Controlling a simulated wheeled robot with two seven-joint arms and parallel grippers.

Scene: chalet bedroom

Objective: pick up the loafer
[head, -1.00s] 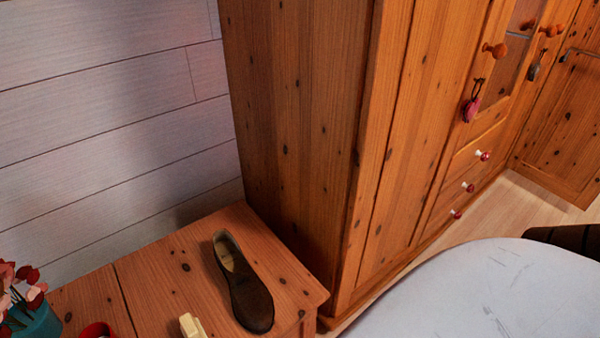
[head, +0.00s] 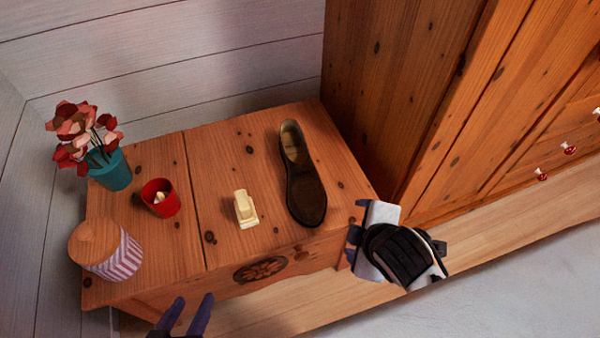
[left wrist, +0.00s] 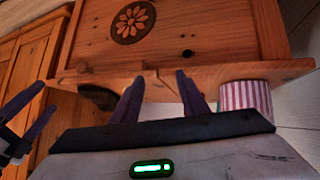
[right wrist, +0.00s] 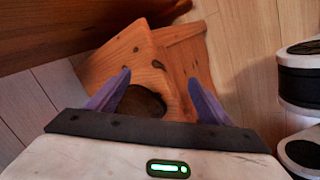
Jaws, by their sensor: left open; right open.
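The dark brown loafer (head: 303,180) lies sole down on the wooden chest, its toe towards the chest's front edge. In the right wrist view the dark toe of the loafer (right wrist: 143,103) shows between the fingers, partly hidden by the gripper body. My right gripper (head: 353,236) is open and empty beside the chest's front right corner, apart from the shoe. My left gripper (head: 187,316) is open and empty in front of the chest. In the left wrist view a dark shape at the chest edge is probably the loafer (left wrist: 97,97).
On the chest (head: 235,145) stand a cream block-like object (head: 245,208), a red cup (head: 160,198), a striped jar with a wooden lid (head: 112,255) and a teal flower vase (head: 112,172). A tall wardrobe (head: 390,80) stands close on the right. The floor in front looks clear.

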